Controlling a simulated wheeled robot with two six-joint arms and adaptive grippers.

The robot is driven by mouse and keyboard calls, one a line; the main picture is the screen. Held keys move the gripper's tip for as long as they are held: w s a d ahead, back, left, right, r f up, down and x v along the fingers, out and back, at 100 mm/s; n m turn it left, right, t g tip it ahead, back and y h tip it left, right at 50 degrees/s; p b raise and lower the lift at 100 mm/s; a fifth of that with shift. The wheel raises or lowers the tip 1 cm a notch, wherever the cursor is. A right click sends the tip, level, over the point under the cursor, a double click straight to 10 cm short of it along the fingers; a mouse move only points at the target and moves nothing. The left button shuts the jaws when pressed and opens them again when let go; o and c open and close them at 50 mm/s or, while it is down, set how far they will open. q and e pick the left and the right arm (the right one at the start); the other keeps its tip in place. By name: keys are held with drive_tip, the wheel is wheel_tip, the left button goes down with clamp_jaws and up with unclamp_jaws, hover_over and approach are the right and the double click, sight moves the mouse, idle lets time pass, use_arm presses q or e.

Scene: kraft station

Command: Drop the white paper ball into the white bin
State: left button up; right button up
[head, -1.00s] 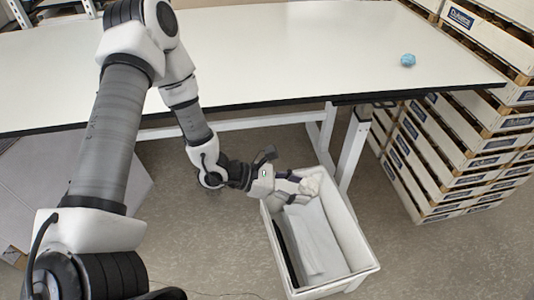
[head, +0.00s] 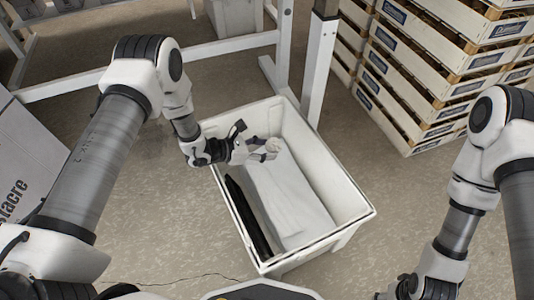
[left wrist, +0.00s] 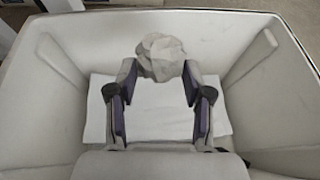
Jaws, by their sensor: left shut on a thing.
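The white paper ball (head: 272,145) is crumpled and held between the fingertips of my left gripper (head: 264,150). In the left wrist view the paper ball (left wrist: 160,57) sits between the two finger ends of the left gripper (left wrist: 160,72), which touch its sides. The white bin (head: 345,188) stands on the floor, open at the top. The left gripper and ball are over the bin's opening, near its far left part; their exact height cannot be told. My right arm shows at the right, with its gripper fingers out of the picture.
Inside the bin lie a white sheet (head: 290,195) and a long black object (head: 248,215) along the left wall. White table legs (head: 318,65) stand behind the bin. Stacked wooden crates (head: 425,70) are at the right back. A grey box (head: 25,150) is at the left.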

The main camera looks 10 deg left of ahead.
use_arm(q)
wheel_tip(320, 180, down, 6)
drive_tip(key=b, duration=0.4)
drive_tip(key=shift+r, duration=0.2)
drive_tip(key=o, duration=0.8)
drive_tip(key=shift+s, duration=0.1)
drive_tip(key=v, duration=1.2)
